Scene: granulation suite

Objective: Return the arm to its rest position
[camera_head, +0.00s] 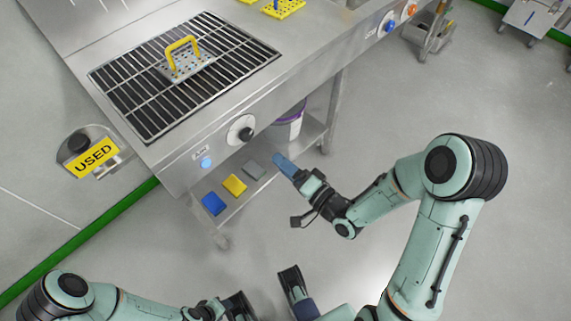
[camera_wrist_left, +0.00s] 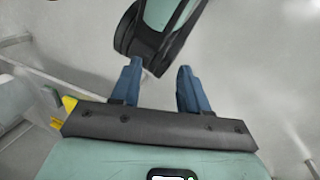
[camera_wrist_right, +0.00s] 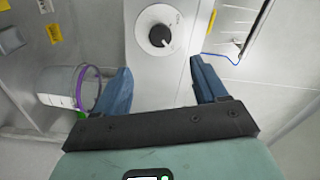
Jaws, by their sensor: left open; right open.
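My right arm (camera_head: 405,190) reaches in from the right of the head view and bends toward the bench. Its gripper (camera_head: 287,167) is in front of the bench's lower shelf. In the right wrist view the blue fingers (camera_wrist_right: 163,85) stand apart with nothing between them, facing the front panel with a round dial (camera_wrist_right: 157,35). My left arm (camera_head: 140,305) lies low at the bottom left of the head view. In the left wrist view its blue fingers (camera_wrist_left: 160,84) are apart and empty. A mint and black link of mine shows just beyond them.
The steel bench (camera_head: 235,95) carries a grate (camera_head: 135,85) with a yellow-handled perforated plate (camera_head: 185,62). Blue (camera_head: 213,203), yellow (camera_head: 234,185) and grey (camera_head: 254,169) pads lie on the lower shelf beside a purple-rimmed bucket (camera_head: 290,125). A USED sign (camera_head: 95,158) stands left.

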